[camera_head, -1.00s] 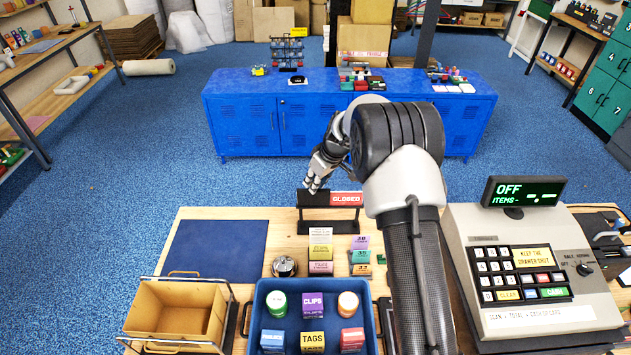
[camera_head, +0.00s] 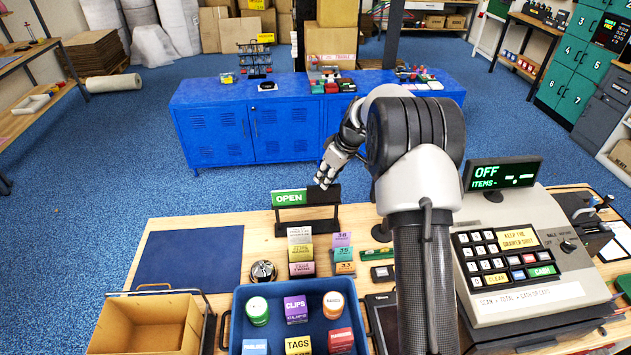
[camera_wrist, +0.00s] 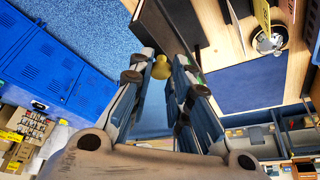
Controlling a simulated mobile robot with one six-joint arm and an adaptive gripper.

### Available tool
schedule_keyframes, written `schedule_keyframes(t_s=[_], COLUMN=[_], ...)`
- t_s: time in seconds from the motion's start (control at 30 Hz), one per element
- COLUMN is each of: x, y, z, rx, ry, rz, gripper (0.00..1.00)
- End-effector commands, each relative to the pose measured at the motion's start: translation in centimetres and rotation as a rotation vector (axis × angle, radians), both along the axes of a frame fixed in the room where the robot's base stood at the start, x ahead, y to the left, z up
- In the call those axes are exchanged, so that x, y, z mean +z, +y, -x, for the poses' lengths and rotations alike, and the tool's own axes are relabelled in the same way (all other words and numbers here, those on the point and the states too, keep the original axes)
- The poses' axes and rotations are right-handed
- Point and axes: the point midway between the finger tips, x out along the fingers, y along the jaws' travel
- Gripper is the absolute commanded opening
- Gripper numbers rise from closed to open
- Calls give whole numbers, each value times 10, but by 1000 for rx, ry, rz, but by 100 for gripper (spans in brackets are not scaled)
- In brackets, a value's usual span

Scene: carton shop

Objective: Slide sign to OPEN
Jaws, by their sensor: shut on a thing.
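The sign (camera_head: 292,213) is a black stand at the back edge of the wooden counter. Its green OPEN panel (camera_head: 289,198) shows at the left, and a dark slider (camera_head: 323,196) covers the right half. No CLOSED lettering is visible. My gripper (camera_head: 323,183) is at the slider's upper edge, on the right half of the sign. In the wrist view a small yellow knob (camera_wrist: 161,67) lies between the fingertips of my gripper (camera_wrist: 163,73), which is shut on it. The knob is hidden in the head view.
A cash register (camera_head: 520,275) stands at the right. A blue mat (camera_head: 190,262) lies bare at the left. Blue cabinets (camera_head: 215,135) stand behind.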

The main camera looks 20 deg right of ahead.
Motion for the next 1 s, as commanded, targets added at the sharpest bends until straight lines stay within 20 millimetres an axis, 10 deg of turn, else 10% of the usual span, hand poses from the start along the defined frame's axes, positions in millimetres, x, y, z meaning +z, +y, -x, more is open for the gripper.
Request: schedule_keyframes(t_s=[0.2, 0.23, 0.53, 1.0], x=[1, 1, 0, 14], y=[-3, -3, -2, -5], z=[0, 0, 0, 4], rx=[-2, -2, -2, -2], ry=[-1, -1, 0, -3], rz=[5, 6, 4, 4], gripper=[0, 19, 39, 39])
